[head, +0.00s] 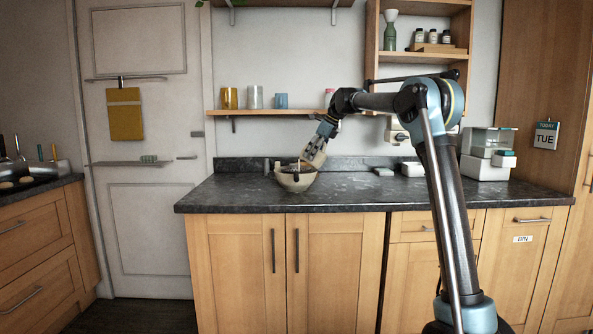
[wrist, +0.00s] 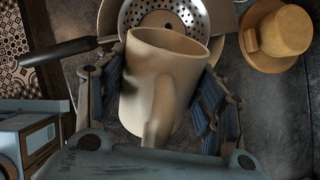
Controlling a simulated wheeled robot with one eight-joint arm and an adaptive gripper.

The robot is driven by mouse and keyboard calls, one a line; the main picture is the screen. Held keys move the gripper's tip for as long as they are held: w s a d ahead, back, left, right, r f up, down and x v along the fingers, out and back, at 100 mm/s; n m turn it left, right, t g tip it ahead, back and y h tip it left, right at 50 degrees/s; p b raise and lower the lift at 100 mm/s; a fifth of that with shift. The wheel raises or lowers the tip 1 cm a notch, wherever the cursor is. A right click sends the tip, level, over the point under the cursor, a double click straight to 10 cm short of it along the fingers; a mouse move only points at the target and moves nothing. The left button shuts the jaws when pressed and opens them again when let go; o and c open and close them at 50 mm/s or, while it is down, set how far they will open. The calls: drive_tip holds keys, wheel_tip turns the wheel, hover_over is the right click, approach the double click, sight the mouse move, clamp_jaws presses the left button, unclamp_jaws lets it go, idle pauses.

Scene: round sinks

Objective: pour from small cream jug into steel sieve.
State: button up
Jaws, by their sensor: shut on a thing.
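The small cream jug (wrist: 160,85) fills the middle of the wrist view, its handle towards me. My gripper (wrist: 162,78) is shut on it, with a blue-grey finger on each side. The jug's contents cannot be seen. The steel sieve (wrist: 192,14) lies beyond the jug's rim, its perforated bowl partly hidden by the jug and its dark handle reaching left. In the head view my gripper (head: 317,147) is low over the counter, right at a beige bowl (head: 295,181); the jug and sieve are hard to make out there.
In the wrist view a yellow cup (wrist: 287,29) on a saucer (wrist: 264,48) stands right of the sieve. The dark counter (head: 440,196) has free room right of the bowl. A shelf (head: 298,112) with cups runs along the wall behind. White boxes (head: 486,167) stand at the right.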

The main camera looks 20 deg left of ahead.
drive_tip(key=shift+a+f+h, duration=0.25)
drive_tip(key=shift+f+h, duration=0.15)
drive_tip(key=shift+h, duration=0.7)
idle(0.6)
drive_tip(key=shift+d, duration=0.2)
drive_tip(key=shift+d+r+y, duration=0.25)
drive_tip(key=shift+r+y, duration=0.05)
drive_tip(key=shift+y, duration=0.6)
drive_tip(key=shift+r+y, duration=0.2)
drive_tip(key=shift+y, duration=0.2)
drive_tip(key=shift+a, duration=0.15)
drive_tip(key=shift+r+y, duration=0.1)
drive_tip(key=shift+y, duration=0.3)
